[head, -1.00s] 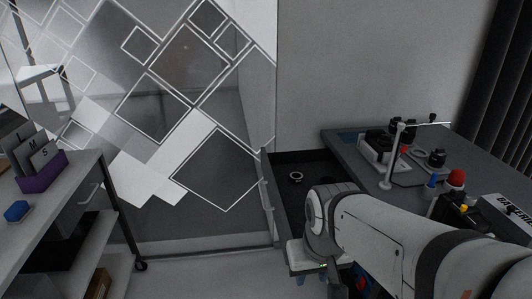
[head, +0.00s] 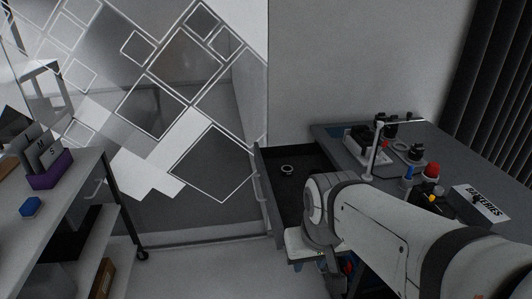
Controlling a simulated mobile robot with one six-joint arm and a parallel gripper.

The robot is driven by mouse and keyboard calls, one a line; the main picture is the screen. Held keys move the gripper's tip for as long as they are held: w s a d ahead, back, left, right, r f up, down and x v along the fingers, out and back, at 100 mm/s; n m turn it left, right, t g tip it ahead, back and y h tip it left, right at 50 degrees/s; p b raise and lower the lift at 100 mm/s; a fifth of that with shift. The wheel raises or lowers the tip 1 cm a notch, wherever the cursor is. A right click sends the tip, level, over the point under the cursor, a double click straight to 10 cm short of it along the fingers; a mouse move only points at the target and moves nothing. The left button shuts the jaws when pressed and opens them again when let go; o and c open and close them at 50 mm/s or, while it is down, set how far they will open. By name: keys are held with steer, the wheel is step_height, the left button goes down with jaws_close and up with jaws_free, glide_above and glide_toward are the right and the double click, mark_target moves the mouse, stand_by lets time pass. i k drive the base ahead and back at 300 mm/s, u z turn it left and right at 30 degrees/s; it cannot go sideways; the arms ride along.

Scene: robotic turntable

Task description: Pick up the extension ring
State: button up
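A small pale ring (head: 287,169), which looks like the extension ring, lies flat on the dark floor of the open drawer (head: 268,205), toward its back. It is small in the picture, so its details do not show. My arm reaches in from the bottom right, and its wrist is in front of the drawer's near right part. My gripper (head: 325,262) is mostly hidden below the wrist, at the drawer's near end. It is nearer to me than the ring and apart from it. Its fingers cannot be made out.
The grey worktop (head: 345,135) right of the drawer holds a pale post (head: 374,160), a device, a red-topped item (head: 431,170) and a batteries box (head: 480,203). A shelf cart at left carries a purple holder (head: 50,170) and a blue block (head: 30,206). Floor between is clear.

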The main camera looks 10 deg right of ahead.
mark_target(287, 171)
steer(key=z, duration=0.2)
steer(key=k, duration=0.3)
steer(key=u, duration=0.75)
steer(key=i, duration=3.2)
steer(key=z, duration=2.9)
